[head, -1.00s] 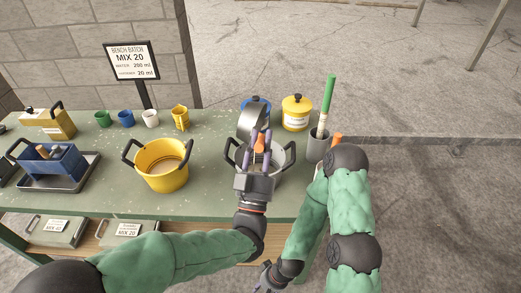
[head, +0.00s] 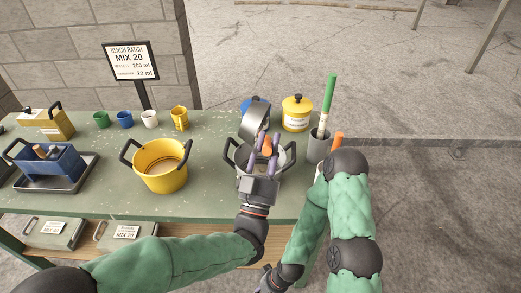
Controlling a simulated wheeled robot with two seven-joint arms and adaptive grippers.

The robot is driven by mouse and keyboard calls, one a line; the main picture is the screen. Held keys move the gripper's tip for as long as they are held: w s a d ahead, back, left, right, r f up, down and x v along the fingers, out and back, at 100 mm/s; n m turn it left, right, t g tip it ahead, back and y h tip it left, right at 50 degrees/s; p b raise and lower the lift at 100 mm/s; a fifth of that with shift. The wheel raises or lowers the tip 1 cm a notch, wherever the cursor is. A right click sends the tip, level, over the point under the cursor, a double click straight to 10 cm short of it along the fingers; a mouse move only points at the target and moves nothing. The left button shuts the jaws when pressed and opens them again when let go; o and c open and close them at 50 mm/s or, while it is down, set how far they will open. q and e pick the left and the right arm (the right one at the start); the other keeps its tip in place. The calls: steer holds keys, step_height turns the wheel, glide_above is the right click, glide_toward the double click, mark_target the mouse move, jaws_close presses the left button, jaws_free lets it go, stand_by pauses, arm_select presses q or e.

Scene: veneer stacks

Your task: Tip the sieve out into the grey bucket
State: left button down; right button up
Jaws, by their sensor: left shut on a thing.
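The sieve (head: 254,122) is a round metal pan with an orange handle (head: 267,146). It is tipped steeply on its side above the back part of the grey bucket (head: 286,170), which has two black handles. My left gripper (head: 266,143) is shut on the orange handle, over the bucket. The sieve's contents cannot be seen, and my gripper hides much of the bucket's inside. My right gripper (head: 264,284) shows only in part at the bottom edge, below the bench front, and its jaws cannot be made out.
A yellow bucket (head: 148,178) stands to the left. Behind the grey bucket are a blue container (head: 248,103) and a yellow lidded pot (head: 297,113). A grey cup (head: 318,148) holding a green-handled tool stands to the right. Small cups line the back left.

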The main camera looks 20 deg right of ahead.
mark_target(257, 134)
arm_select(q)
steer(key=shift+d, duration=0.1)
steer(key=w+a+r+n+t+y+p, duration=0.1)
steer(key=w+a+r+n+y+p, duration=0.2)
steer(key=w+a+n+y+p, duration=0.55)
steer(key=w+a+f+n+g+y+b, duration=0.2)
steer(key=w+a+f+n+g, duration=0.1)
steer(key=a+n, duration=0.6)
steer(key=w+a+f+n+g+y+b, duration=0.1)
steer(key=w+a+f+n+g+b, duration=0.2)
steer(key=w+a+n, duration=0.3)
steer(key=shift+w+a+f+n+g+y+b, duration=0.3)
steer(key=shift+a+f+n, duration=0.35)
steer(key=shift+a+n, duration=1)
steer(key=shift+s+a, duration=0.1)
